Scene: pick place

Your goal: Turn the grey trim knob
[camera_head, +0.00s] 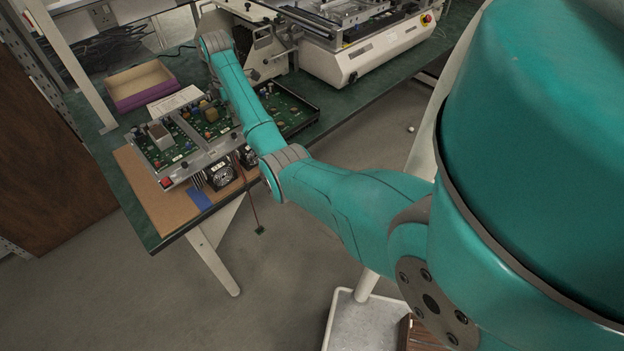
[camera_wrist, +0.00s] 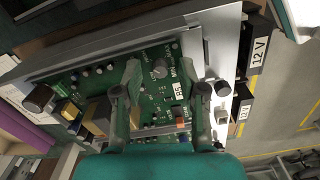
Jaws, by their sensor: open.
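The circuit board (camera_wrist: 150,52) is green and sits in a metal frame; it also shows in the head view (camera_head: 185,150). A small round grey knob (camera_wrist: 160,72) stands on the board near the printed word MIN, and I take it as the trim knob. In the wrist view my gripper (camera_wrist: 168,82) is open, its two fingers apart over the board. The knob appears between the fingertips, nearer the left one. I cannot tell how high the fingers are above it. In the head view my arm hides the gripper.
A white R5 label (camera_wrist: 179,89) lies just below the knob. Taller parts stand close by, such as a dark round capacitor (camera_wrist: 40,97). A 12 V label (camera_wrist: 259,54) is at the right. A purple-sided box (camera_head: 140,86) and a white machine (camera_head: 365,55) stand on the bench.

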